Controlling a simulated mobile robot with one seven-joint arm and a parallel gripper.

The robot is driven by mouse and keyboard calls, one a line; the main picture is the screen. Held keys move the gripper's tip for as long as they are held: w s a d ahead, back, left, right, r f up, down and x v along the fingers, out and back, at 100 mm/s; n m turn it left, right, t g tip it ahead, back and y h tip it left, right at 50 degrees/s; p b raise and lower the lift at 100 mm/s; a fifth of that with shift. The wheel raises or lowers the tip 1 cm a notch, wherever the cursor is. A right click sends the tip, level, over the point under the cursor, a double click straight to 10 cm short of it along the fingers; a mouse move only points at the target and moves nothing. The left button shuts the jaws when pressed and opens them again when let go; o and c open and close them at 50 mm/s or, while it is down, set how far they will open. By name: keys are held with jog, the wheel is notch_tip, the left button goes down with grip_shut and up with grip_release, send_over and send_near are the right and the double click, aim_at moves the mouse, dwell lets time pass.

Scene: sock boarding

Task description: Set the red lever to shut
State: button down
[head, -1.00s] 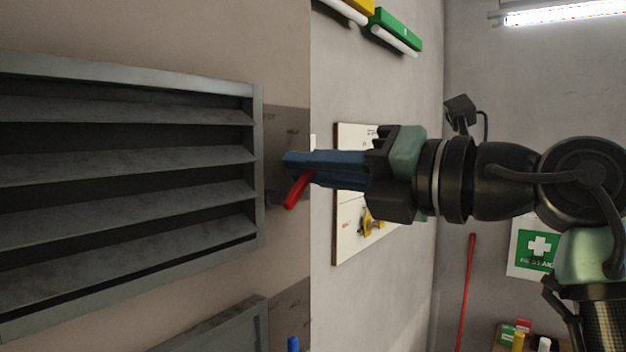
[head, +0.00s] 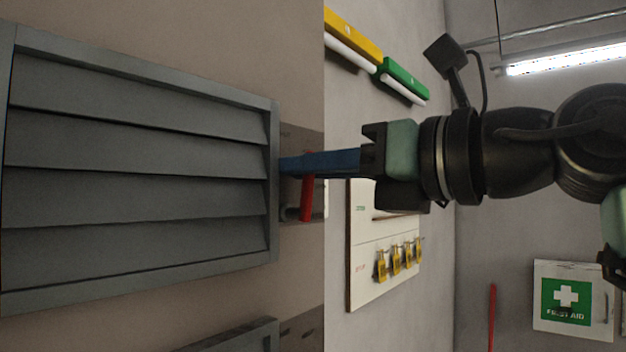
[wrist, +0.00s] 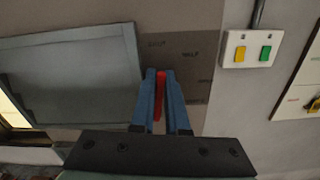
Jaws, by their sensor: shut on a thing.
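The red lever (head: 308,198) sits on a dark plate (head: 315,145) at the right edge of a grey louvred vent (head: 273,190). In the head view it stands nearly upright, its top end at the blue fingers. My gripper (head: 290,165) reaches in from the right and is shut on the lever. In the wrist view the red lever (wrist: 160,88) shows between the two blue fingers of my gripper (wrist: 161,73). The vent's slats (head: 130,150) lie nearly flat, with little dark gap between them. The small lettering on the plate is too small to read.
A second grey frame (head: 240,338) is below the vent. A board with yellow padlocks (head: 395,262) hangs right of the lever. A first aid box (head: 572,300) is further right. A switch box with yellow and green buttons (wrist: 248,50) shows in the wrist view.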

jog(key=shift+s+n, duration=0.1)
jog(key=shift+n, duration=0.2)
jog(key=c, duration=1)
grip_release()
jog(key=shift+o, duration=0.4)
jog(key=shift+f, duration=0.1)
